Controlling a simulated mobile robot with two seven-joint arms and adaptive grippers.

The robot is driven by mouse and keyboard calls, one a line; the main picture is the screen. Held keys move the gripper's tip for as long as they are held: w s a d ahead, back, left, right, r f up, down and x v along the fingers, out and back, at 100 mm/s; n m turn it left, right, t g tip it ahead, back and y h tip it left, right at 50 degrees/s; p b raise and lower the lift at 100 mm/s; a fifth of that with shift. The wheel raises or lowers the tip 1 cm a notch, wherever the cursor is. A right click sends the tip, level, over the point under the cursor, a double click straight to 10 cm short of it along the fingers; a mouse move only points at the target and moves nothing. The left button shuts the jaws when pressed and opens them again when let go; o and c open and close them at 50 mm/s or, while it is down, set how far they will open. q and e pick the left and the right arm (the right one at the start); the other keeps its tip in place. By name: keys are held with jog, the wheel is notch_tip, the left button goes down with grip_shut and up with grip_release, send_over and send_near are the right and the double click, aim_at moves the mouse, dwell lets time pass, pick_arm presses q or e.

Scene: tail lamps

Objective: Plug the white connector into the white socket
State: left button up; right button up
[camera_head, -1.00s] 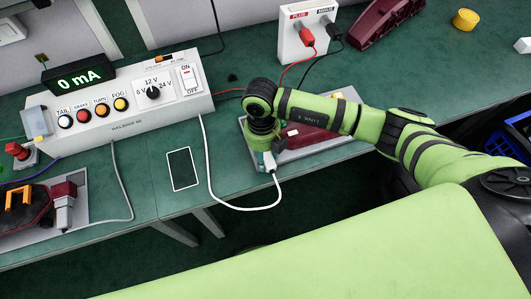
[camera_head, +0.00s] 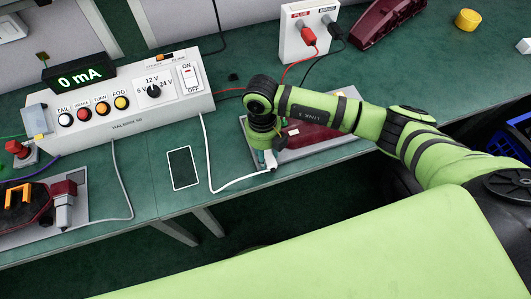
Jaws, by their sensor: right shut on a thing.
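My right gripper (camera_head: 266,157) points down at the near left corner of the grey board that carries the dark red tail lamp (camera_head: 307,134). It is shut on the white connector (camera_head: 271,161), of which only a small part shows beside the fingers. The connector's white cable (camera_head: 208,160) runs left and up to the white tester box (camera_head: 135,103). The white socket cannot be made out; my gripper and forearm cover much of the lamp and board. I cannot tell whether the connector touches a socket. My left gripper is not in view.
The tester's display (camera_head: 79,78) reads 0 mA. A white plug box (camera_head: 307,36) with red and black leads stands behind. Another lamp board (camera_head: 72,222) with a grey connector is at left. The bench's front edge is close.

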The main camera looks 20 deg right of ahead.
jog(key=shift+w, duration=0.3)
jog(key=shift+s, duration=0.2)
jog(key=shift+s, duration=0.1)
jog(key=shift+s+d, duration=0.1)
jog(key=shift+s, duration=0.25)
dwell(1.2)
jog(key=shift+w, duration=0.15)
